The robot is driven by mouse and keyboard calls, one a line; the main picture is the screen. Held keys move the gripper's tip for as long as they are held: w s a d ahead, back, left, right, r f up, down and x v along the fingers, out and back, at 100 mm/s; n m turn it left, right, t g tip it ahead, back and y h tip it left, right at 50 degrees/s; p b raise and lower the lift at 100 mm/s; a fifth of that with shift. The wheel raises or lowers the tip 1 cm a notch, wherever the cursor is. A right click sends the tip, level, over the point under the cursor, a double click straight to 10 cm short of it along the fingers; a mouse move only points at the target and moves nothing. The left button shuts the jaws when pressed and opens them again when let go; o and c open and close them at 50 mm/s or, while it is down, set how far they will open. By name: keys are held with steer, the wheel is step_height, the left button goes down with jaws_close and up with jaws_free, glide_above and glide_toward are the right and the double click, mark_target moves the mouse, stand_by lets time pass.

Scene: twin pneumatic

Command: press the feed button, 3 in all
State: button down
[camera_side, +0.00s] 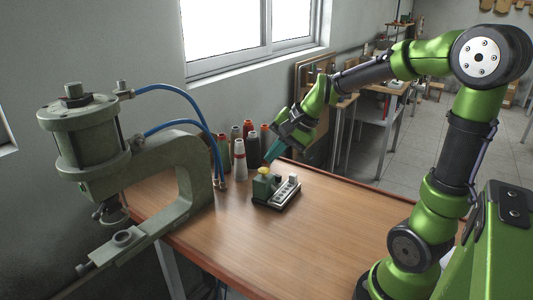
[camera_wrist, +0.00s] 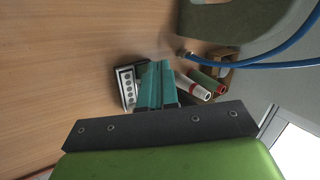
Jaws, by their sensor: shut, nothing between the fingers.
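A small green box with a yellow button (camera_side: 264,171) on top stands on the table, joined to a unit with a pale panel (camera_side: 287,189). My gripper (camera_side: 269,157) has teal fingers and points down at a slant, its tips just above or at the yellow button; I cannot tell whether they touch. In the wrist view my gripper (camera_wrist: 157,66) has its fingers together with nothing between them. The pale panel (camera_wrist: 127,87) with a row of dark round spots shows beside the fingers there. The yellow button is hidden in the wrist view.
A green pneumatic press (camera_side: 185,165) with blue hoses (camera_side: 190,95) stands at the left. Several thread spools (camera_side: 240,158) stand behind the button box. The wooden table (camera_side: 320,235) is clear at the front and right.

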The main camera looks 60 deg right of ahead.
mark_target(267, 170)
steer(key=w+d+m+t, duration=0.2)
steer(key=w+d+m, duration=0.6)
steer(key=d+m, duration=0.1)
steer(key=shift+w+r+m+t, duration=0.2)
steer(key=shift+r+m+t, duration=0.1)
steer(key=shift+m, duration=0.1)
steer(key=shift+f, duration=0.2)
steer(key=shift+f, duration=4.25)
steer(key=shift+f, duration=0.1)
steer(key=shift+f, duration=0.35)
